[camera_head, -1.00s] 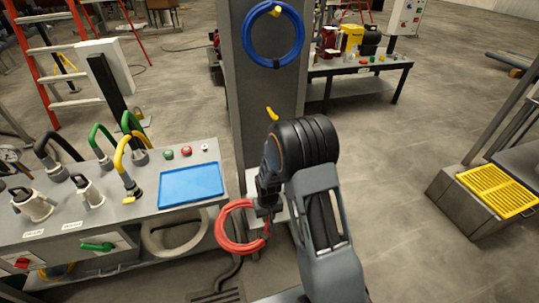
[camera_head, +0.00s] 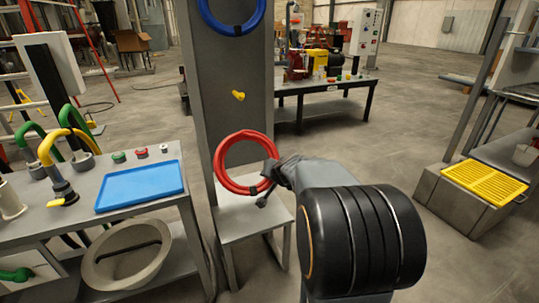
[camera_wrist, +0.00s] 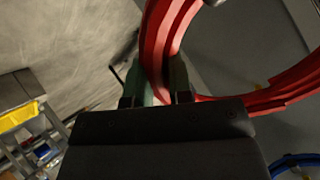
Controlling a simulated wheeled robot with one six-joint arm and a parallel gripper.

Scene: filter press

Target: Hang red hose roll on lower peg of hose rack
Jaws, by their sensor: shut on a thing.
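The red hose roll (camera_head: 221,166) is held up in front of the grey hose rack (camera_head: 226,108) in the head view. My gripper (camera_head: 272,176) is shut on the right side of the roll's ring. The wrist view shows the red hose roll (camera_wrist: 158,45) between the two fingers of my gripper (camera_wrist: 155,85). The yellow lower peg (camera_head: 238,96) is bare and stands above the roll, apart from it. A blue hose roll (camera_head: 233,28) hangs higher on the rack, its top cut off by the picture edge.
A grey bench with a blue tray (camera_head: 142,187) stands left of the rack. A low grey stand (camera_head: 236,217) is at the rack's foot. A dark table (camera_head: 340,84) is behind at right. A yellow grate (camera_head: 485,180) is far right, with open floor between.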

